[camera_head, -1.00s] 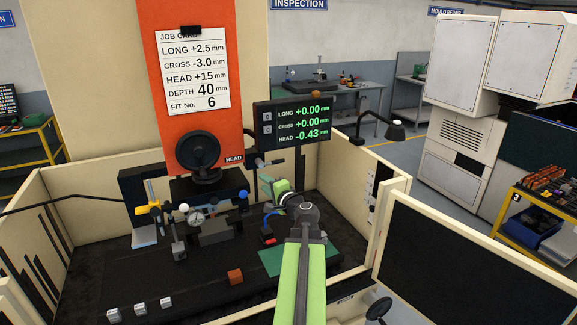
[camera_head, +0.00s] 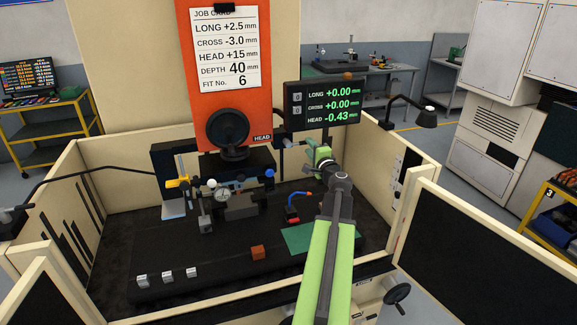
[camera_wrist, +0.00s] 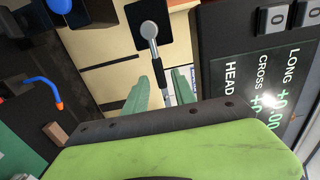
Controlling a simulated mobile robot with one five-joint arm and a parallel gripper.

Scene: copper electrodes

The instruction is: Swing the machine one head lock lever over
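The head lock lever (camera_wrist: 158,72) shows in the wrist view as a round metal hub with a dark bar reaching down between my fingers. In the head view a small dark lever (camera_head: 285,143) stands out to the right of the orange machine head (camera_head: 213,95), below the readout. My gripper (camera_wrist: 160,88) is open, with one green finger on each side of the bar. Gaps show beside the bar, and I cannot tell whether either finger touches it. In the head view my gripper (camera_head: 312,148) is under the readout, its fingertips small and partly hidden.
The readout screen (camera_head: 322,105) is close above my gripper. A black handwheel (camera_head: 227,134) is on the head. A gauge (camera_head: 222,194), a copper block (camera_head: 257,252) and a green mat (camera_head: 300,239) are in the tank. Cream walls (camera_head: 412,190) border it.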

